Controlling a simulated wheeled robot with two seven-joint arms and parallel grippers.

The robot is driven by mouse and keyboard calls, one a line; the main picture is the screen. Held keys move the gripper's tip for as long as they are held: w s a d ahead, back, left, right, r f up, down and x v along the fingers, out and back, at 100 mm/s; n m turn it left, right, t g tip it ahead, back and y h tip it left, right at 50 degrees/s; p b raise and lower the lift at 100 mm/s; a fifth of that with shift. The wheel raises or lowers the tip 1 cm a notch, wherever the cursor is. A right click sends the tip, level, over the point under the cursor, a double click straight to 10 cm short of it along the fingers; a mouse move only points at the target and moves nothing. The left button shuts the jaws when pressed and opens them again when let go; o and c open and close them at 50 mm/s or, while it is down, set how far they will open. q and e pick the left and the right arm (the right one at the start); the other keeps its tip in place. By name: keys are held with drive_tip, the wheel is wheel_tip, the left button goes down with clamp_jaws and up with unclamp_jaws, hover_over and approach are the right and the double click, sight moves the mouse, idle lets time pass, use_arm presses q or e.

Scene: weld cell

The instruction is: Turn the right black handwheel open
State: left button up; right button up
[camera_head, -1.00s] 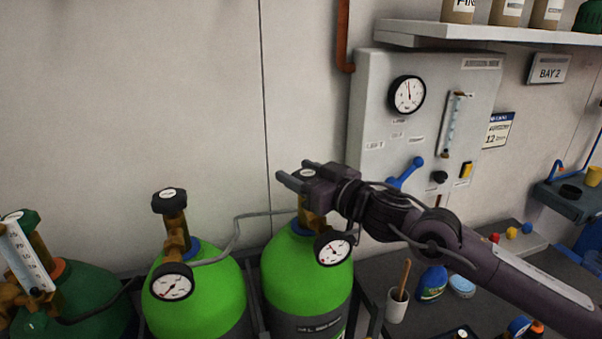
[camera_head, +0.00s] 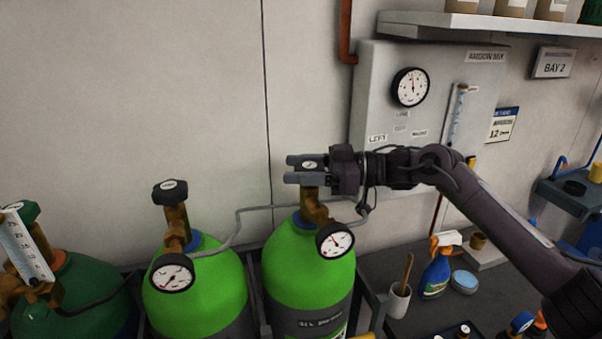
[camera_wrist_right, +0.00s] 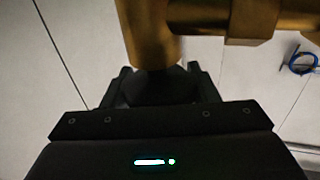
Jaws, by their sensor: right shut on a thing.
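The right black handwheel (camera_head: 309,164) tops the brass valve of the right bright green cylinder (camera_head: 305,275). My right gripper (camera_head: 296,170) comes in level from the right, its two fingers on either side of the handwheel, shut on it. In the right wrist view the dark handwheel (camera_wrist_right: 160,86) sits between the fingers, with the brass valve body above it in the picture. A round gauge (camera_head: 335,241) hangs on that valve. The left gripper is not in view.
A second bright green cylinder (camera_head: 195,290) with its own black handwheel (camera_head: 170,192) stands to the left, and a dark green cylinder (camera_head: 75,300) further left. A grey panel (camera_head: 375,90) is on the wall behind. A cup (camera_head: 398,300) and spray bottle (camera_head: 436,268) stand right.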

drive_tip(key=n+g+b, duration=0.1)
drive_tip(key=n+g, duration=0.1)
drive_tip(key=g, duration=0.1)
drive_tip(key=shift+s+g, duration=0.1)
drive_tip(key=shift+g, duration=0.3)
drive_tip(key=shift+s+n+g+h, duration=0.15)
drive_tip(key=shift+n+g+h, duration=0.25)
drive_tip(key=shift+n+g, duration=0.5)
drive_tip(key=shift+s+n+g+h, duration=0.15)
drive_tip(key=shift+n+g+h, duration=0.25)
drive_tip(key=shift+n+g, duration=0.45)
drive_tip(key=shift+d+g, duration=0.1)
drive_tip(key=shift+g, duration=0.35)
drive_tip(key=o, duration=1)
drive_tip(key=shift+m+t, duration=0.35)
drive_tip(key=shift+t, duration=0.05)
